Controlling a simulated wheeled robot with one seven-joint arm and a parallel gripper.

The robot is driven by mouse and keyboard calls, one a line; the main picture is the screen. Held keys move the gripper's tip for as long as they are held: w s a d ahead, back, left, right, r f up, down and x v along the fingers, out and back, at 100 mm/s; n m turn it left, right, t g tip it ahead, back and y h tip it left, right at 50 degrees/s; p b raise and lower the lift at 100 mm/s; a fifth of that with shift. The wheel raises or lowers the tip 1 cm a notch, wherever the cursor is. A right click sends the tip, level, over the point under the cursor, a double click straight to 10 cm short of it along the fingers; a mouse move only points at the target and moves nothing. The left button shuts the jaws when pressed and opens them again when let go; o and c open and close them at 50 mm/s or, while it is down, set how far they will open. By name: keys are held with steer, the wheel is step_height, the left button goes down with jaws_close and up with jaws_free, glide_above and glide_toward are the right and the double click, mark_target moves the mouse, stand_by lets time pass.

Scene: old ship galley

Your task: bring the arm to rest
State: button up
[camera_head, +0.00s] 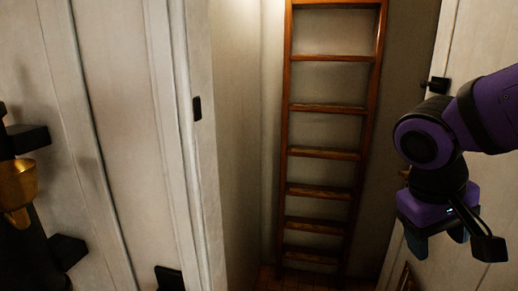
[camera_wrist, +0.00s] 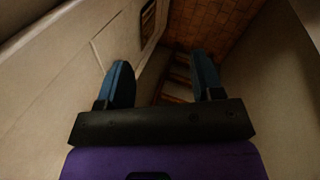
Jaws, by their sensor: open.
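My purple and black arm reaches in from the right edge of the head view and bends downward at a round joint. My gripper (camera_head: 437,243) hangs at its end, with blue fingers, in front of the pale wall at right. In the wrist view my gripper (camera_wrist: 163,82) shows two blue fingers spread well apart. Nothing is between them. It is open and empty, and no object touches it.
A wooden ladder (camera_head: 320,154) stands in the recess at the middle. Pale panelled walls (camera_head: 115,130) flank it. A brass cup-like fitting (camera_head: 17,183) is at the far left. A reddish tiled floor (camera_wrist: 207,27) shows in the wrist view.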

steer(key=s+d+r+m+t+y, duration=0.1)
steer(key=s+d+r+t+y, duration=0.2)
steer(key=r+t, duration=0.2)
step_height(320, 180, up, 2)
steer(key=shift+r+y, duration=0.1)
steer(key=shift+y, duration=0.3)
steer(key=shift+s, duration=0.1)
steer(key=shift+c, duration=0.4)
